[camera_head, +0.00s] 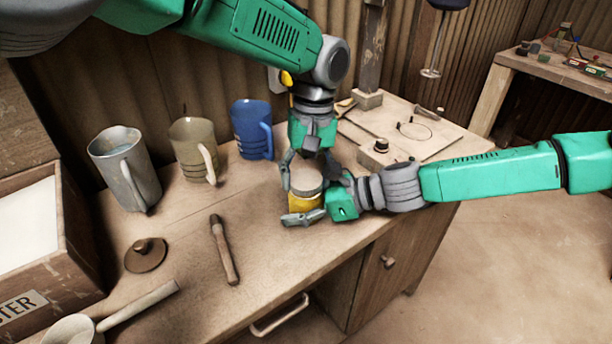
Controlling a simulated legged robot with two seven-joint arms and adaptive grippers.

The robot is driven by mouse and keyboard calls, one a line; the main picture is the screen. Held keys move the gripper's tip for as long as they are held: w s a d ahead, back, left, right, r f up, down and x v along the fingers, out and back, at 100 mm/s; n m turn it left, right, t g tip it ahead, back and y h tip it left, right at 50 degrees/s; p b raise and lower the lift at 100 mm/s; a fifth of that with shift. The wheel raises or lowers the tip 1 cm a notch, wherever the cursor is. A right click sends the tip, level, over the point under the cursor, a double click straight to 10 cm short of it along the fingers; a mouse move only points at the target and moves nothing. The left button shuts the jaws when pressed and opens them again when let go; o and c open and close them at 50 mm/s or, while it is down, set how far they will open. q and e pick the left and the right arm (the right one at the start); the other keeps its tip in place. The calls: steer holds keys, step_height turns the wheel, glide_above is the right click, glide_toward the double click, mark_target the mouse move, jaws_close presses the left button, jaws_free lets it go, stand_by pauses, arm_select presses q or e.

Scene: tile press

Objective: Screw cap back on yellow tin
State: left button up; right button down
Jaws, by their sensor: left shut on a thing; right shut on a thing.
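The yellow tin (301,203) stands upright on the workbench near its front edge. A grey-beige round cap (306,181) is at the top of the tin; whether its thread is engaged I cannot tell. My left gripper (308,172) points down from above, with its fingers shut around the cap's sides. My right gripper (315,207) comes in from the right and is shut on the tin's body, one finger showing across the tin's front. The fingers hide parts of the tin and cap.
Metal (125,170), olive (193,150) and blue (253,130) mugs stand at the back left. A brown lid (146,254) and a wooden-handled tool (224,250) lie at the front left. A board (425,138) with small parts lies behind my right arm.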

arm_select(q)
steer(key=o, duration=1)
steer(key=shift+a+f, duration=0.1)
steer(key=shift+f, duration=0.45)
steer(key=shift+c, duration=0.2)
arm_select(e)
steer(key=shift+d+f, duration=0.1)
steer(key=shift+f, duration=0.2)
arm_select(q)
steer(key=shift+r, duration=0.1)
steer(key=shift+r, duration=0.15)
